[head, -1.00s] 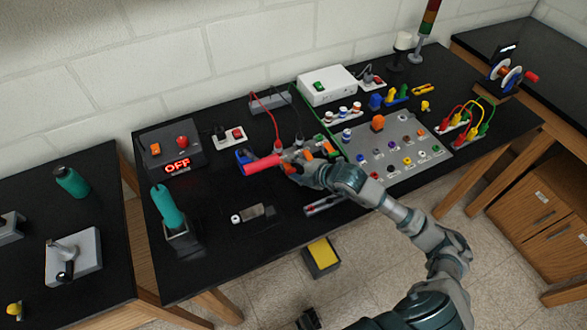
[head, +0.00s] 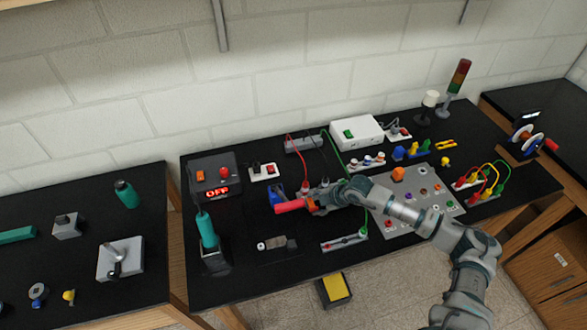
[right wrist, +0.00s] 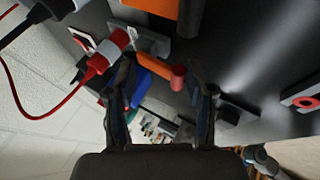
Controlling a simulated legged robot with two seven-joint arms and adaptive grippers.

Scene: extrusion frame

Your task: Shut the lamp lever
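The lever appears as a thick red handle (head: 290,206) with a blue part (head: 277,195) beside it, in the middle of the bench. My right gripper (head: 314,203) is at the right end of this handle, its arm coming in from the right. In the right wrist view the fingers (right wrist: 162,88) stand wide apart, and the round red handle end (right wrist: 178,78) shows between and beyond them. I see no grip on it. The handle's pivot is hidden. A signal tower (head: 457,88) with red, amber and green sections stands at the back right. My left gripper is out of view.
A red cable plug (right wrist: 112,48) is close by in the right wrist view. A yellow-topped pedal (head: 336,288) is on the floor.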

